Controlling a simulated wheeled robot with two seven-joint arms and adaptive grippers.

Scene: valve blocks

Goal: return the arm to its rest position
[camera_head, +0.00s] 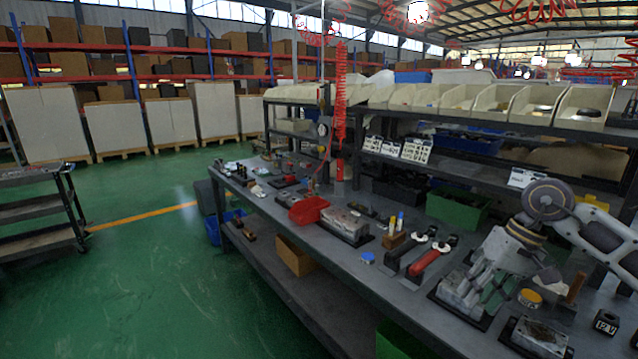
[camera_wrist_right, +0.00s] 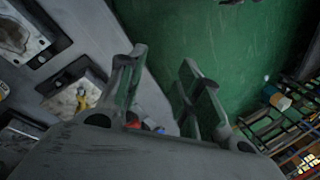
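My right arm (camera_head: 590,222) comes in from the right edge of the head view and bends down over the workbench. My right gripper (camera_head: 478,288) hangs above or in front of a grey metal block on a dark mat; whether they touch is unclear. In the right wrist view its two fingers (camera_wrist_right: 163,80) stand apart with nothing held between them. The bench edge and green floor show behind them. My left arm and gripper are not in view.
The workbench (camera_head: 300,262) carries metal blocks (camera_head: 345,222), a red bin (camera_head: 309,209), red-handled tools (camera_head: 430,256) and a black cube (camera_head: 606,322). Shelf bins (camera_head: 470,100) stand behind. Open green floor (camera_head: 150,265) lies left; a rack (camera_wrist_right: 285,125) shows in the wrist view.

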